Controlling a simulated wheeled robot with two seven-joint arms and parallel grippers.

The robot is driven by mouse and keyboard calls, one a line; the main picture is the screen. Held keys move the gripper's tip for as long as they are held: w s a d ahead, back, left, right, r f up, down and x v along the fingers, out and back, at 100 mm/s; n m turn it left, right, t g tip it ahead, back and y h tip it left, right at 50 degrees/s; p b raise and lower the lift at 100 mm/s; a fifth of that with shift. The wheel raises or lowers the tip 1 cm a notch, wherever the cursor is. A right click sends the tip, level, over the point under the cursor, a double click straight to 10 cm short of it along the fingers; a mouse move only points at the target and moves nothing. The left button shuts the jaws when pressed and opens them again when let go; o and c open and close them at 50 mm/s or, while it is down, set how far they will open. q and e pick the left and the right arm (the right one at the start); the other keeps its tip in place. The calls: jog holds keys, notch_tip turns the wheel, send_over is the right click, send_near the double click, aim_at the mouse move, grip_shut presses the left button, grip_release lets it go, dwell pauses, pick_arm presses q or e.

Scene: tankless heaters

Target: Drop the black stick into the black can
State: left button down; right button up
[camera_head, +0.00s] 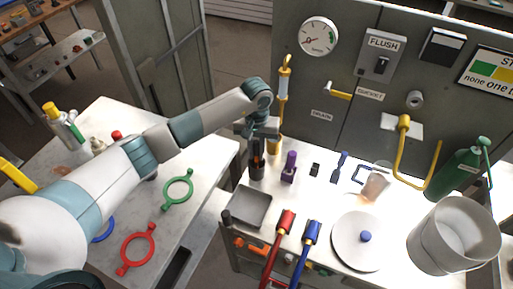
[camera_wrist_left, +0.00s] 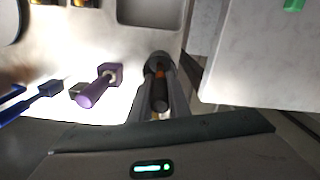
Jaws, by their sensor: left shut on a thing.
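My left gripper (camera_head: 262,130) reaches over the back left of the white worktop, pointing down. It is shut on the black stick (camera_wrist_left: 160,95), which shows between the fingers in the left wrist view. The black can (camera_head: 257,170) stands upright on the worktop directly below the gripper; its dark rim shows past the stick's far end in the left wrist view (camera_wrist_left: 158,60). The stick's lower end is at or over the can's mouth; I cannot tell how far inside it is. My right gripper is not in view.
A purple-handled tool (camera_head: 289,168) stands close right of the can. A grey square tray (camera_head: 248,207) lies in front. A yellow-topped pipe (camera_head: 284,90) and the grey panel (camera_head: 340,130) rise behind. A gap separates the left table (camera_head: 205,165) from the worktop.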

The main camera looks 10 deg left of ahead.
pick_arm(q)
jog(key=shift+f, duration=0.3)
jog(key=c, duration=1.6)
grip_release()
jog(key=shift+f+b, duration=0.1)
jog(key=shift+b, duration=0.55)
jog(key=shift+s, duration=0.1)
